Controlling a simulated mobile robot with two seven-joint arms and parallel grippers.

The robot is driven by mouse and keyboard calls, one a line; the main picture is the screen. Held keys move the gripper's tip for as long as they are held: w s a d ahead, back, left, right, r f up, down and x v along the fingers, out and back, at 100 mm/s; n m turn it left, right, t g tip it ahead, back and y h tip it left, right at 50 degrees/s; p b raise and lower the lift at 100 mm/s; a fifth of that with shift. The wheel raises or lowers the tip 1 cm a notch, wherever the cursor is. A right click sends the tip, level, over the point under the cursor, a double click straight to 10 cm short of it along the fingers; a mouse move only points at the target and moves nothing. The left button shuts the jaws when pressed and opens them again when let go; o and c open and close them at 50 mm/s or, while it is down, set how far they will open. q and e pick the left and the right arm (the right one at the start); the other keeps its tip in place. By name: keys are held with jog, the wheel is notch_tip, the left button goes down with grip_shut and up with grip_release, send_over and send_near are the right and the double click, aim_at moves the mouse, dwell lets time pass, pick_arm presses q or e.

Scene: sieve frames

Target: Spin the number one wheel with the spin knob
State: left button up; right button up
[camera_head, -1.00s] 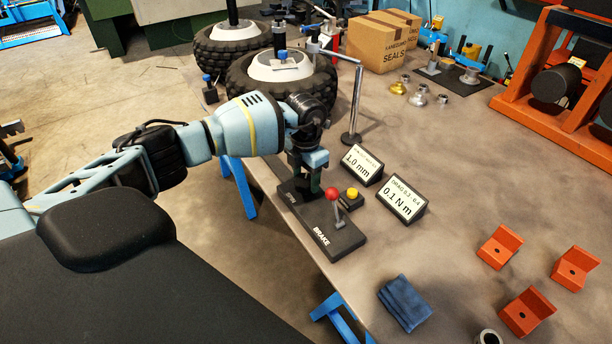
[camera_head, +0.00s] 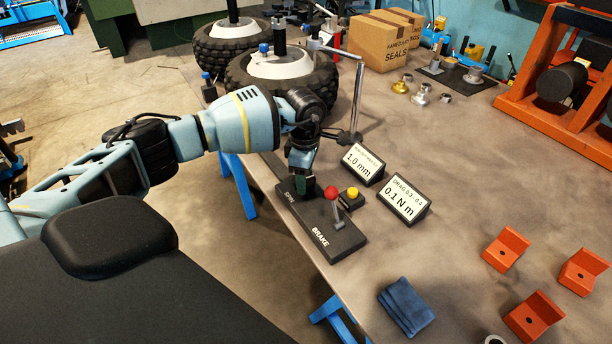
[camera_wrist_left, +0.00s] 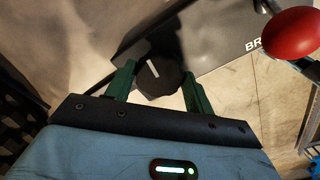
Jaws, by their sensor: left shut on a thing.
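The dark spin knob (camera_wrist_left: 160,78) has a white mark on its top and sits at the SPIN end of a black control box (camera_head: 340,236). My left gripper (camera_head: 304,186) reaches down over that end. In the left wrist view its green fingers (camera_wrist_left: 158,84) are shut on the knob, one on each side. In the head view the gripper hides the knob. Two black-tyred wheels with pale hubs stand at the back: a nearer wheel (camera_head: 318,84) and a farther wheel (camera_head: 214,55). I cannot tell by a label which is number one. My right gripper is not in view.
A red-knobbed brake lever (camera_head: 331,194) and yellow button (camera_head: 352,192) stand close beside the gripper. Two displays read 1.0 mm (camera_head: 362,163) and 0.1 N m (camera_head: 403,198). A metal post (camera_head: 357,95) stands behind. Orange brackets and a blue cloth (camera_head: 406,305) lie at the front right.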

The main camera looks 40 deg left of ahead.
pick_arm(q)
jog(key=m, duration=0.3)
jog(key=shift+f+m+b, duration=0.15)
jog(key=shift+m+b, duration=0.25)
jog(key=shift+m, duration=0.9)
jog(key=m+b, duration=0.1)
jog(key=m, duration=0.4)
jog(key=shift+s+b, duration=0.1)
jog(key=shift+b, duration=0.25)
jog(key=shift+m, duration=1)
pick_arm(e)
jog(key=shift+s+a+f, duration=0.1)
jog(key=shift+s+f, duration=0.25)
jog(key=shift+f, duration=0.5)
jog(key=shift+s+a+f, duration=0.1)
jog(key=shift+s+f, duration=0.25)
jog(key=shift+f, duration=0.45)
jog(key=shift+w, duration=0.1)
pick_arm(q)
jog(key=o, duration=1)
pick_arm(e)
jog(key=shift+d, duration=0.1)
